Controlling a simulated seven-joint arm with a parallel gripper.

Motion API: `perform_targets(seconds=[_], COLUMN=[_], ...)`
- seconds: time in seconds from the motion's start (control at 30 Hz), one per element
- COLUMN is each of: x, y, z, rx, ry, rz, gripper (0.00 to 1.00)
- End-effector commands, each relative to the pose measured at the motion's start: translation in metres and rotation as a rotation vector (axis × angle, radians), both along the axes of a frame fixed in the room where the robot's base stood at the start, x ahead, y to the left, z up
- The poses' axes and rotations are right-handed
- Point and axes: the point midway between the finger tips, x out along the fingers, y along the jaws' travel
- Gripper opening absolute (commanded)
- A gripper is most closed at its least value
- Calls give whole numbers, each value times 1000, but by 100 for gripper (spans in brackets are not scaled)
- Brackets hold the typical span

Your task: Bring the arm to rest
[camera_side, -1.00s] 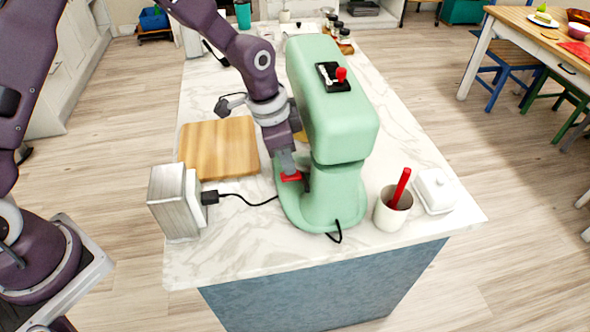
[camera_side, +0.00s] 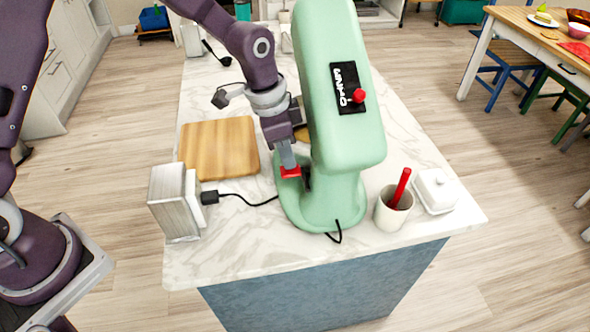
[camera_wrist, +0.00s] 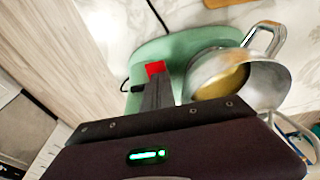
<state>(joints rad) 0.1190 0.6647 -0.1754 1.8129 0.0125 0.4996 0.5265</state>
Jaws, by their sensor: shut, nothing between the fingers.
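My gripper (camera_side: 290,172) is at the left side of the green stand mixer (camera_side: 335,110), low beside its column and above its base. Its red fingertips are shut with nothing between them; they also show in the wrist view (camera_wrist: 155,69), over the green base (camera_wrist: 170,50). I cannot tell whether the fingertips touch the mixer.
A wooden board (camera_side: 218,148) lies left of my gripper. A metal toaster-like box (camera_side: 175,203) with a black plug stands front left. A cup with a red handle in it (camera_side: 393,208) and a white butter dish (camera_side: 434,191) stand right of the mixer.

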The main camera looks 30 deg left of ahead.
Motion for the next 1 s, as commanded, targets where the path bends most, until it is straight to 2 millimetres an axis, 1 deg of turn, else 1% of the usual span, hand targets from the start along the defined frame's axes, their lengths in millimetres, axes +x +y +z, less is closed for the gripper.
perform_targets(seconds=[0.07,0.13,0.17,0.27,0.3,0.37,0.4,0.47,0.5,0.57,0.6,0.7,0.8,0.83,1.0], x=[0,-2,-5,-26,-41,-68,-88,-122,-146,-180,-200,-238,-258,-261,-264], y=[1,5,9,31,43,61,72,87,97,107,113,121,125,125,126], z=[2,14,23,75,99,131,149,172,183,193,196,195,192,191,190], rx=[0,4,6,17,21,21,18,7,-5,-28,-45,-83,-108,-112,-115], ry=[-2,-12,-20,-66,-87,-117,-139,-170,-190,-218,-233,-259,-272,-274,-275], rz=[2,19,32,122,176,259,318,411,474,562,615,714,766,774,784], gripper=[0,0,0,0,0,0,0,0,0,0,0,0,0,0,0])
